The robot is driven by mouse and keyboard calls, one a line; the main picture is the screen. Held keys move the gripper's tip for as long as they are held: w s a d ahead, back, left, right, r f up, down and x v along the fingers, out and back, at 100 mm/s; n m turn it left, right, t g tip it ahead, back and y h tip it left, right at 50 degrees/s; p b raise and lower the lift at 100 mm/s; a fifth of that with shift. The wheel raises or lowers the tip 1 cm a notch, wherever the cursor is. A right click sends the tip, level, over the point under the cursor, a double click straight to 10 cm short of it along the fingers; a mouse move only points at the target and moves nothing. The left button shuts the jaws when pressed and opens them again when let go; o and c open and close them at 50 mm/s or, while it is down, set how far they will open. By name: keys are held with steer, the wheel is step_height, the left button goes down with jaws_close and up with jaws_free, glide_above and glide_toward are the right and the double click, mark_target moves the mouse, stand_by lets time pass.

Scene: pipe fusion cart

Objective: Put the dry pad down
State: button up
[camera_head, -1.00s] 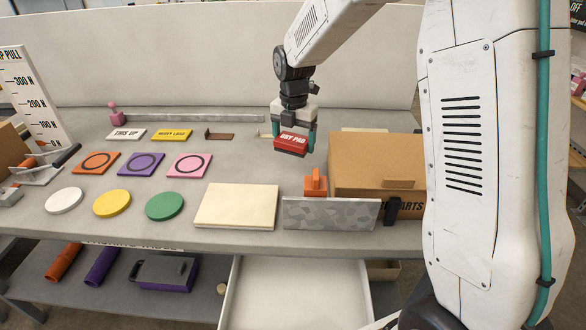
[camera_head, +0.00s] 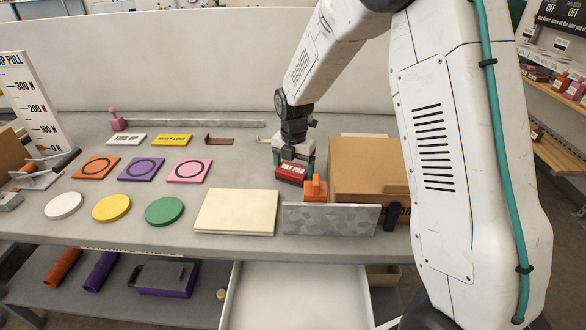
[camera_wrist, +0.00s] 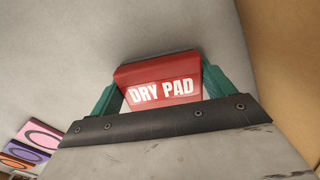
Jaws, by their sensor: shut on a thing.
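The dry pad (camera_head: 291,171) is a red block with a dark base and white "DRY PAD" lettering. My gripper (camera_head: 293,165) is shut on it, with a green finger on each side. The pad is low at the grey worktop, just behind the orange block and left of the cardboard box. I cannot tell whether its base touches the worktop. In the wrist view the pad (camera_wrist: 160,85) sits between the two green fingers, its lettering facing the camera, with bare grey worktop beyond it.
The orange block (camera_head: 316,189) stands close in front of the pad. The cardboard box (camera_head: 365,165) is close on the right. The worktop (camera_head: 240,163) left of the pad is clear.

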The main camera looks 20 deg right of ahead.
mark_target(293, 167)
steer(key=shift+s+f, duration=0.25)
steer(key=shift+f, duration=0.3)
steer(key=o, duration=0.9)
steer(key=shift+d, duration=0.1)
steer(key=shift+w+r, duration=0.1)
steer(key=shift+r, duration=0.3)
step_height(293, 167, up, 12)
steer(key=s+r+m, duration=0.6)
steer(key=s+r, duration=0.1)
steer(key=s, duration=0.1)
steer(key=s+m, duration=0.7)
steer(key=s, duration=0.2)
steer(key=s+d+r+m, duration=0.1)
steer(key=s+m, duration=0.6)
steer(key=s, duration=0.2)
steer(key=s+d+r+m+t, duration=0.1)
steer(key=s+m, duration=0.6)
steer(key=s, duration=0.3)
steer(key=shift+d+r, duration=0.1)
steer(key=shift+d, duration=0.15)
